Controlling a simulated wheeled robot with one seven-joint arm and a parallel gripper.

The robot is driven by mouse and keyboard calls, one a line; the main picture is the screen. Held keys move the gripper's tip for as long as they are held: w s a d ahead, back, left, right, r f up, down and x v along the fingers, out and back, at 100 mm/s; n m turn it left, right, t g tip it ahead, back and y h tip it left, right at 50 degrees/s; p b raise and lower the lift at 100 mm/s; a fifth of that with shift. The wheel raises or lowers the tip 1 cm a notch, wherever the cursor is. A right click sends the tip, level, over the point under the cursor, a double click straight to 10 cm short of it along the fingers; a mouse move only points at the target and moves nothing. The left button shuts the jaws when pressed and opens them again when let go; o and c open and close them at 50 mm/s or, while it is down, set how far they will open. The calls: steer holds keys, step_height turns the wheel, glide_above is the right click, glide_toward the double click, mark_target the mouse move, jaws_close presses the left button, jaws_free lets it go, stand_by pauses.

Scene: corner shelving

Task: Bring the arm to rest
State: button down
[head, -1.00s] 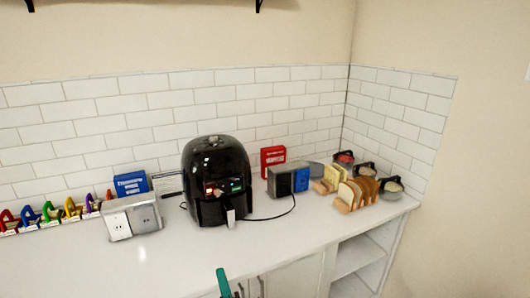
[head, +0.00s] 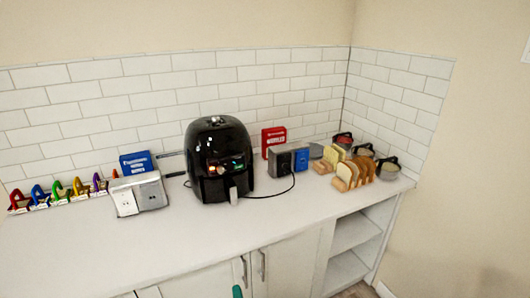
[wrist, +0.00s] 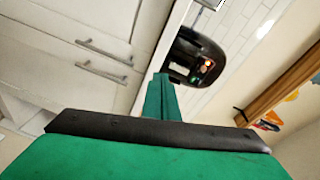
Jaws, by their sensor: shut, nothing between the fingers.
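My gripper (wrist: 161,95) is green and shows large in the wrist view, its fingers together with nothing between them. In the head view only a small green tip of my gripper (head: 237,291) shows at the bottom edge, in front of the cabinet doors and below the counter top. The rest of my arm is out of the head view. The gripper looks apart from the counter and everything on it.
A black air fryer (head: 220,160) stands mid-counter (head: 215,225). Left are an outlet box (head: 138,195) and coloured clips (head: 58,192). Right are a grey-blue box (head: 288,159), bread slices (head: 355,174) and lidded pots (head: 388,168). Cabinet handles (head: 262,265) face me; open shelves (head: 350,240) sit right.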

steer(key=s+d+f+n+h, duration=0.1)
steer(key=s+d+f, duration=0.15)
steer(key=s, duration=0.35)
steer(key=s+d+f+n+h, duration=0.1)
steer(key=s+d+f+n, duration=0.15)
steer(key=s, duration=0.25)
steer(key=s+d+r+n+g+h, duration=0.1)
steer(key=s+n, duration=0.7)
steer(key=s, duration=1.7)
steer(key=shift+s+d+n+h, duration=0.2)
steer(key=shift+d+n+h, duration=0.15)
steer(key=shift+d+h, duration=0.35)
steer(key=shift+d, duration=0.15)
